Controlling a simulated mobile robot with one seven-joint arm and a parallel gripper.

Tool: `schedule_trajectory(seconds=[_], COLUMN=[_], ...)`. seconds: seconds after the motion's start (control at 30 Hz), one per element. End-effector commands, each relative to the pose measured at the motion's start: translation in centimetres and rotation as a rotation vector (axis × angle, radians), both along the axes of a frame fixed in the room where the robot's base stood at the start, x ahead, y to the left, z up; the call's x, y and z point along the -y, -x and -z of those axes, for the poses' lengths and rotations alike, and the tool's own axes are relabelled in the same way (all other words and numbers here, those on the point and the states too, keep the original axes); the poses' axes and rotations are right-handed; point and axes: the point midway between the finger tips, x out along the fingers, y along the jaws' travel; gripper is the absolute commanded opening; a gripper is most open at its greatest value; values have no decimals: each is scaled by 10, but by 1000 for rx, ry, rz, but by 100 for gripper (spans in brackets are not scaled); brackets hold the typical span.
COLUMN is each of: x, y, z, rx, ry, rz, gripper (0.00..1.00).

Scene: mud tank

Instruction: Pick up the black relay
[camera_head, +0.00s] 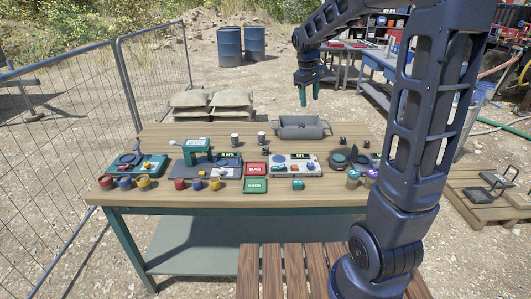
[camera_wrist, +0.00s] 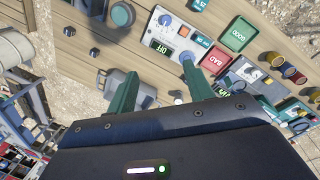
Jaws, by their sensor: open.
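Two small black objects stand on the table's back right part in the head view, one (camera_head: 343,140) right of the grey tray and another (camera_head: 365,144) farther right. My gripper (camera_head: 310,94) hangs above and behind the table, high over the grey tray. Its green fingers are apart and empty, as the wrist view also shows (camera_wrist: 160,86).
The grey tray (camera_head: 302,134) sits at the table's back edge. A control box (camera_wrist: 172,43) lies near the fingers in the wrist view. A wire fence stands left.

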Motion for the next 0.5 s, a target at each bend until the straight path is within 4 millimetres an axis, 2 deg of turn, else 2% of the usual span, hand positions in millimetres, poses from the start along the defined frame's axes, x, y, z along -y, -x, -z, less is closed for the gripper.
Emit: schedule_trajectory(seconds=[0.03, 0.2, 0.5], x=[-9, -37, -90], y=[-12, -49, -106], z=[8, 32, 88], rx=[-18, -67, -156], ry=[12, 49, 114], rz=[-26, -121, -288], gripper=[52, 52, 52])
